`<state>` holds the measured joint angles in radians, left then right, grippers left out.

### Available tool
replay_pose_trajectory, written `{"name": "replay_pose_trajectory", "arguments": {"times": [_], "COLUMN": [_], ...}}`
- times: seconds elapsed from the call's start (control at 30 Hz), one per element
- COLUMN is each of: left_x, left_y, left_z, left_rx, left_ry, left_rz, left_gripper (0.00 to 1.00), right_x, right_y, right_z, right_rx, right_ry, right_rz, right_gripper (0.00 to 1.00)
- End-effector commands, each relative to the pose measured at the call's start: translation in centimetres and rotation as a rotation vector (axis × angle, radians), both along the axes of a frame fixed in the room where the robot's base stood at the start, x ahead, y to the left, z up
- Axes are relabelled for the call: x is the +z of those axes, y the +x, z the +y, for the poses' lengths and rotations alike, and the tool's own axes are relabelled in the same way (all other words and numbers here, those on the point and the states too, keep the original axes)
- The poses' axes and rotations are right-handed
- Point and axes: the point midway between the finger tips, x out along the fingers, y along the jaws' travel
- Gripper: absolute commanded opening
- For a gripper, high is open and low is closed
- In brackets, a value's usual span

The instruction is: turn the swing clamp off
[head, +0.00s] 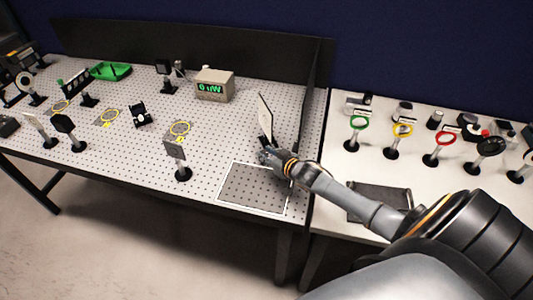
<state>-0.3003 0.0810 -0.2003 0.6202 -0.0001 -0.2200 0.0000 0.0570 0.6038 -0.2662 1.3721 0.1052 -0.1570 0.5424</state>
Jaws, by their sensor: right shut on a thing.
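My right gripper (266,154) is at the right end of the perforated optical table, above a grey square marked in white. It is shut at the lower end of an upright, thin panel (265,117), pale on its left face and dark along its right edge. The gripper and wrist hide the panel's foot and the exact contact. I cannot make out for certain which part is the swing clamp. My left gripper is not in view.
The grey square (250,195) is bare. Black enclosure walls (200,50) stand behind and right of it. A power meter (213,85) reads in green. A post-mounted plate (176,158) stands to the left. Several coloured ring mounts (402,132) stand on the white side table.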

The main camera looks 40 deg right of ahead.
Motion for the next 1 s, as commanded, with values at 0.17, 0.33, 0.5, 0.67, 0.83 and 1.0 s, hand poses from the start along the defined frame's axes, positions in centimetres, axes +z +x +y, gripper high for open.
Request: {"name": "replay_pose_trajectory", "arguments": {"times": [0.17, 0.33, 0.5, 0.67, 0.83, 1.0], "left_x": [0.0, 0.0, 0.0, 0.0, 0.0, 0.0], "left_y": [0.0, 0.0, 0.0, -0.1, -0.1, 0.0], "left_z": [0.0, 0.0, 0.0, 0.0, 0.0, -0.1], "left_rx": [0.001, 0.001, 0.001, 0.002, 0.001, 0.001], "left_ry": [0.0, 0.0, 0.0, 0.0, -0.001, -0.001], "left_rz": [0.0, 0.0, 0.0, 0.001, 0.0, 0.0], "left_gripper": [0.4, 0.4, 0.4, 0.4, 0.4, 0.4], "right_x": [0.1, 0.1, 0.1, 0.1, 0.7, 1.7], "right_y": [0.1, 0.1, 0.0, -0.3, -1.9, -4.2], "right_z": [0.1, 0.0, 0.0, -0.1, 0.0, 0.0], "right_rx": [0.0, -0.001, -0.002, -0.002, -0.001, 0.0], "right_ry": [0.0, 0.0, -0.001, -0.001, 0.0, -0.001], "right_rz": [-0.003, -0.002, -0.001, 0.001, 0.0, 0.0], "right_gripper": [0.31, 0.52, 0.52, 0.52, 0.52, 0.52]}}
